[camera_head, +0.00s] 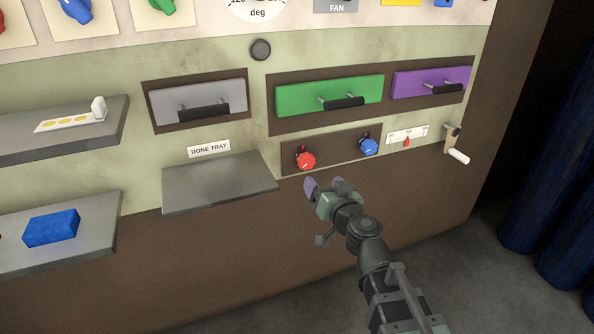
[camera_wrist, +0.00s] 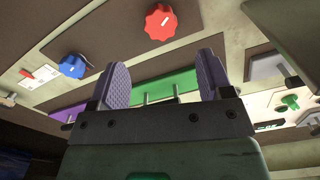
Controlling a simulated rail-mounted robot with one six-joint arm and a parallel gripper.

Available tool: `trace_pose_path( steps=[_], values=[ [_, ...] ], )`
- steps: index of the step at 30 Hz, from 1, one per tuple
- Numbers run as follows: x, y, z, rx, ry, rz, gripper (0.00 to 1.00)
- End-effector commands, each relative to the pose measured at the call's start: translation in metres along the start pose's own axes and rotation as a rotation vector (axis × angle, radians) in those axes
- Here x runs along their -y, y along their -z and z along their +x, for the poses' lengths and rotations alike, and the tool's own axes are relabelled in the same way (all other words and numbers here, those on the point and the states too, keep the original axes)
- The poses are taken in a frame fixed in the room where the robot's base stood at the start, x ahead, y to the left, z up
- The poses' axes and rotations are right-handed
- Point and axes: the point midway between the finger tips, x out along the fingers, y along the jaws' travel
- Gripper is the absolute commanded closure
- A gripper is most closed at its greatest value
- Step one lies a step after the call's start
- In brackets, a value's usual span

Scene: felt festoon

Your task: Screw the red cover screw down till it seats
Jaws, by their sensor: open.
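The red cover screw (camera_head: 306,160) is a lobed red knob on a dark brown strip (camera_head: 333,149) of the panel, below the green drawer. In the wrist view the red screw (camera_wrist: 161,22) shows at the top, beyond the fingertips and roughly between them. My gripper (camera_head: 324,187) is open, with purple finger pads, just below and to the right of the red screw in the head view. It is apart from the screw, and nothing is between its fingers (camera_wrist: 160,85). How far the screw is threaded in cannot be told.
A blue knob (camera_head: 369,147) sits right of the red screw on the same strip. The done tray shelf (camera_head: 220,185) juts out to the left. Green (camera_head: 300,99) and purple (camera_head: 415,83) drawers with bar handles are above. A white-handled crank (camera_head: 457,156) is at right.

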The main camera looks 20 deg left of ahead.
Motion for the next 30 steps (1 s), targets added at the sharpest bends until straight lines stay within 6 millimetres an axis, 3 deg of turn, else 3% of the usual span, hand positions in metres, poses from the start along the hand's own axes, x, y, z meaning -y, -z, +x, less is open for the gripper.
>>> trace_pose_path(
  steps=[5, 15, 24, 30],
  values=[
    [0.000, 0.000, 0.025, 0.001, 0.002, 0.000, 0.27],
    [0.000, -0.001, 0.100, 0.001, 0.002, 0.001, 0.27],
    [0.000, -0.001, 0.106, 0.001, 0.002, 0.001, 0.27],
    [0.000, -0.001, 0.106, 0.001, 0.002, 0.001, 0.56]
  ],
)
